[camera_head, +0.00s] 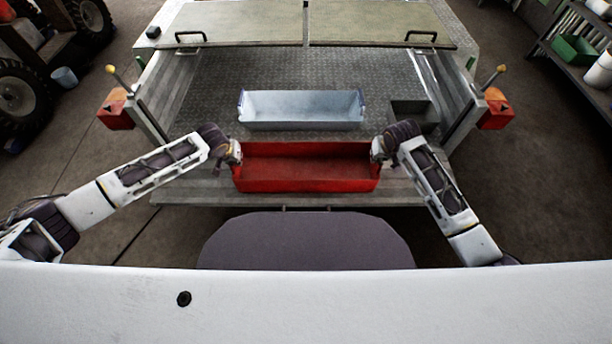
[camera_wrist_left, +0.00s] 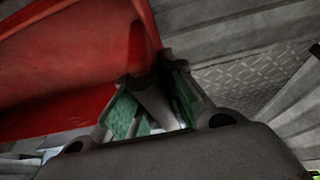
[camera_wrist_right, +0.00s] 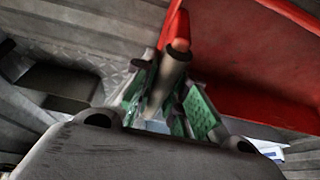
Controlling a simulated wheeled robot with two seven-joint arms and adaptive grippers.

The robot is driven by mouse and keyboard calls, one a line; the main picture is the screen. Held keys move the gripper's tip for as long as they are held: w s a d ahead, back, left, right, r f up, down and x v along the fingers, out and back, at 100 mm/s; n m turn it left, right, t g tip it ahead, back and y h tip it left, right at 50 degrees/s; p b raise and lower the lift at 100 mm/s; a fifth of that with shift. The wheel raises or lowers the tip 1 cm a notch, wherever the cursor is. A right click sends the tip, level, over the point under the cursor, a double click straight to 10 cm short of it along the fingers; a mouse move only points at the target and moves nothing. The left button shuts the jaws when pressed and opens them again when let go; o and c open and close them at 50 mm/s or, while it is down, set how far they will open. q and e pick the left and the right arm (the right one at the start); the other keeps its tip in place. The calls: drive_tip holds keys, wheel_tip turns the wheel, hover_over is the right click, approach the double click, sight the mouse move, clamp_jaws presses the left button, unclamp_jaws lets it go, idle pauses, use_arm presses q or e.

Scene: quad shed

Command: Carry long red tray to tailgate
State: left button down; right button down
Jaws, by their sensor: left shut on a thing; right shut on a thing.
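The long red tray (camera_head: 305,186) is at the near edge of the vehicle's tailgate (camera_head: 180,191) in the head view, roughly level, its inside empty. I cannot tell whether it rests on the tailgate or is just above it. My left gripper (camera_head: 234,153) is shut on its left end; the left wrist view shows the green-padded fingers (camera_wrist_left: 150,105) at the tray's red end (camera_wrist_left: 70,60). My right gripper (camera_head: 379,150) is shut on its right end; the right wrist view shows the fingers (camera_wrist_right: 165,95) around a grey handle with the red tray wall (camera_wrist_right: 235,60) beside it.
A pale blue-grey tray (camera_head: 300,110) stands on the ribbed metal bed just behind the red tray. Red lamp boxes (camera_head: 115,110) (camera_head: 496,109) flank the bed. A shelf with a green bin (camera_head: 574,50) stands far right.

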use_arm(q)
drive_tip(key=shift+w+a+f, duration=0.1)
drive_tip(key=shift+a+f, duration=0.1)
drive_tip(key=shift+a, duration=0.05)
use_arm(e)
drive_tip(key=shift+d+f, duration=0.25)
use_arm(q)
drive_tip(key=c, duration=1.6)
unclamp_jaws()
use_arm(e)
drive_tip(key=c, duration=1.6)
unclamp_jaws()
use_arm(q)
drive_tip(key=shift+o, duration=0.6)
use_arm(e)
drive_tip(key=shift+o, duration=0.8)
drive_tip(key=shift+a, duration=0.1)
use_arm(q)
drive_tip(key=shift+d, duration=0.15)
use_arm(e)
drive_tip(key=shift+a, duration=0.1)
use_arm(q)
drive_tip(key=shift+r, duration=0.1)
drive_tip(key=shift+v, duration=5.95)
use_arm(e)
drive_tip(key=shift+r, duration=0.15)
drive_tip(key=shift+v, duration=5.85)
